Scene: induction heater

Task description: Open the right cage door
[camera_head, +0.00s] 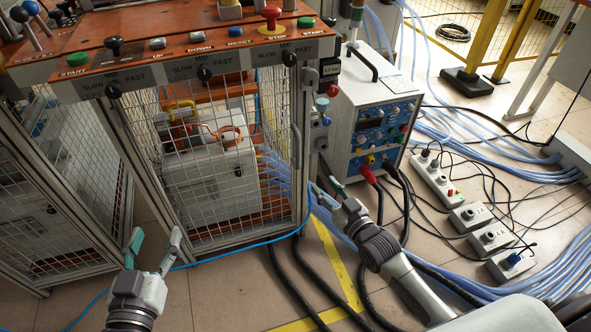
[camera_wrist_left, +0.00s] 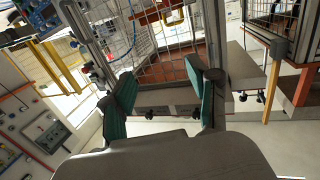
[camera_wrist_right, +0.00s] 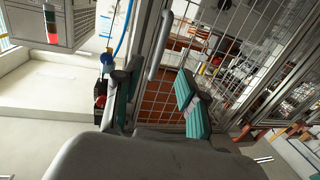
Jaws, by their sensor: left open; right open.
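The right cage door (camera_head: 215,170) is a wire-mesh panel in a metal frame at the front of the heater cage; it looks closed. Its handle (camera_head: 296,146) is a vertical grey bar near the door's right edge. In the right wrist view the handle (camera_wrist_right: 160,46) stands above and between the finger lines. My left gripper (camera_head: 155,240) is open and empty, low in front of the cage's left part (camera_wrist_left: 160,98).
An orange control panel (camera_head: 180,45) with buttons and levers tops the cage. A blue-fronted power unit (camera_head: 375,130) stands right of it. Black cables and blue hoses (camera_head: 480,150) cover the floor at right, with several sockets (camera_head: 470,215).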

